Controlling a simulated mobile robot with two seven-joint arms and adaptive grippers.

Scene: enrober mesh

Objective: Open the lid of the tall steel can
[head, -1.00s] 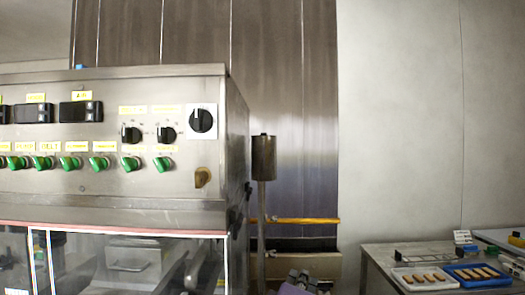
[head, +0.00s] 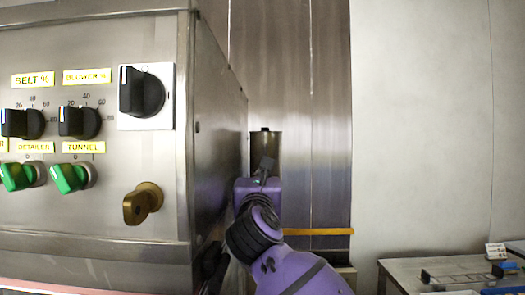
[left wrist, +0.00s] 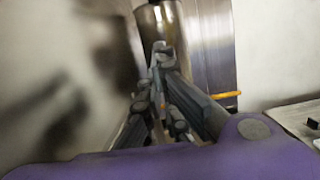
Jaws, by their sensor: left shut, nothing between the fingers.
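The tall steel can (head: 265,145) stands on a post beyond the right side of the steel machine. Its lid looks closed, with a small dark knob (head: 265,129) on top. The can also shows in the left wrist view (left wrist: 155,22), straight ahead of the fingers; its top is cut off there. My left gripper (head: 268,165) is in front of the can's lower part, below the lid. Its fingers (left wrist: 160,48) are shut and empty. I cannot tell whether they touch the can. My right gripper is in neither view.
The machine's control panel (head: 90,185) with knobs, green switches and a brass key-like handle (head: 142,203) fills the left, close to my arm. A yellow pipe (head: 318,232) runs behind. A table (head: 400,268) stands at the lower right. The space above the can is clear.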

